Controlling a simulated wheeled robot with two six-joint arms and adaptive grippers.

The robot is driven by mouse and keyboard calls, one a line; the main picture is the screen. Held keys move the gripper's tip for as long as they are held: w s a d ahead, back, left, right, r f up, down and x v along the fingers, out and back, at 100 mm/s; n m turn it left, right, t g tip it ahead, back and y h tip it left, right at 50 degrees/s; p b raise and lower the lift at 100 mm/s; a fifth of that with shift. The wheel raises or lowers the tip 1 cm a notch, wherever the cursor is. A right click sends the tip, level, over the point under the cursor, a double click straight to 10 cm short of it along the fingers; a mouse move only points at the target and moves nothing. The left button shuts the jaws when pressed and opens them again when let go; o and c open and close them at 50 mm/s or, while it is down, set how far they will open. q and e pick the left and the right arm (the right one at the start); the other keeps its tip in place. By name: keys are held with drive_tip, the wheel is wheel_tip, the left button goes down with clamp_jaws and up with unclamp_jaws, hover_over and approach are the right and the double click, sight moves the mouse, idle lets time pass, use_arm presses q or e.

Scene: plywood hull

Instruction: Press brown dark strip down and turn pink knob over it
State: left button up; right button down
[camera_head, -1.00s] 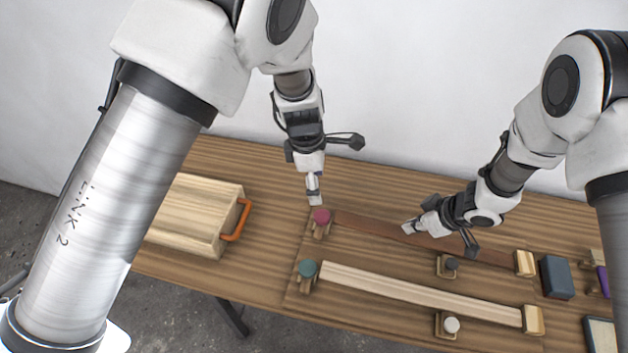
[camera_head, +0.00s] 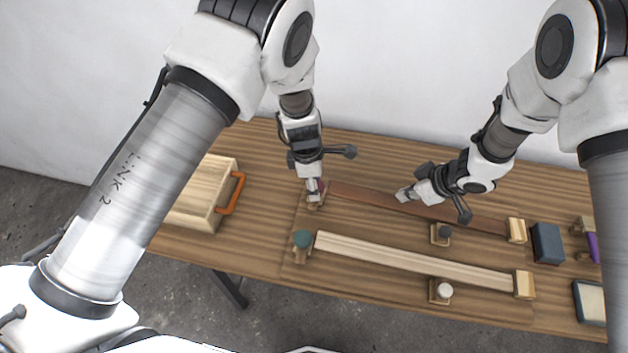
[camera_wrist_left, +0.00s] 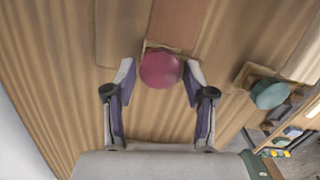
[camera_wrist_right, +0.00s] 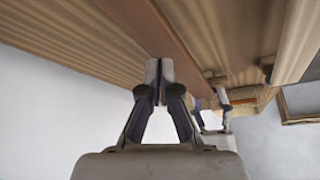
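The dark brown strip (camera_head: 370,197) lies along the far side of the fixture board; it also shows in the left wrist view (camera_wrist_left: 175,24) and right wrist view (camera_wrist_right: 152,25). The pink knob (camera_wrist_left: 160,69) is at the strip's left end, mostly hidden by my left gripper in the head view. My left gripper (camera_wrist_left: 158,78) is open, with one finger on each side of the knob. Whether the fingers touch it I cannot tell. My right gripper (camera_head: 404,194) is shut, its tips (camera_wrist_right: 159,65) at the strip left of its middle. Whether they press on it is unclear.
A pale strip (camera_head: 400,262) lies nearer, with a teal knob (camera_head: 302,239) at its left end. A dark knob (camera_head: 444,231) and white knob (camera_head: 444,290) stand along the strips. A wooden box with an orange handle (camera_head: 233,193) is at left, a blue block (camera_head: 546,243) at right.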

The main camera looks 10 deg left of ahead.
use_arm(q)
drive_tip(key=c, duration=0.5)
drive_tip(key=shift+c, duration=0.2)
use_arm(e)
drive_tip(key=shift+f, duration=0.15)
drive_tip(key=shift+f, duration=0.6)
drive_tip(key=shift+f, duration=0.1)
